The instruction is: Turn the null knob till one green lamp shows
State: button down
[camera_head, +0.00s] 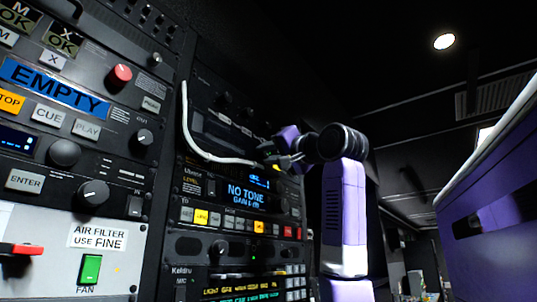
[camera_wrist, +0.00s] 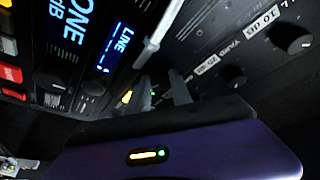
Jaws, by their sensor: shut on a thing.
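My gripper (camera_head: 275,158) is at the dark rack panel, just above the blue "NO TONE" display (camera_head: 247,193). In the wrist view its grey fingers (camera_wrist: 161,90) point at the panel and are shut on a small knob, taken to be the null knob; the knob itself is mostly hidden by the fingers and shadow. An amber lamp (camera_wrist: 127,97) glows beside the left finger and a small green light (camera_wrist: 153,92) shows between the fingers. I cannot tell whether these are the null lamps. The "LINE" display (camera_wrist: 116,48) is lit blue.
A white cable (camera_head: 196,147) hangs across the rack and ends near my gripper; it also passes close to the fingers in the wrist view (camera_wrist: 160,32). Other knobs (camera_wrist: 292,38) sit to the right there. Lit buttons (camera_head: 201,217) line the panel below. A purple cabinet (camera_head: 490,195) stands at right.

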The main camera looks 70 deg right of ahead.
dwell(0.4)
jog(key=c, duration=1.1)
grip_release()
jog(key=shift+c, duration=0.2)
jog(key=b+v, duration=0.3)
jog(key=v, duration=0.4)
jog(key=shift+s+a, duration=0.2)
jog(key=shift+s, duration=0.15)
jog(key=shift+f, duration=0.15)
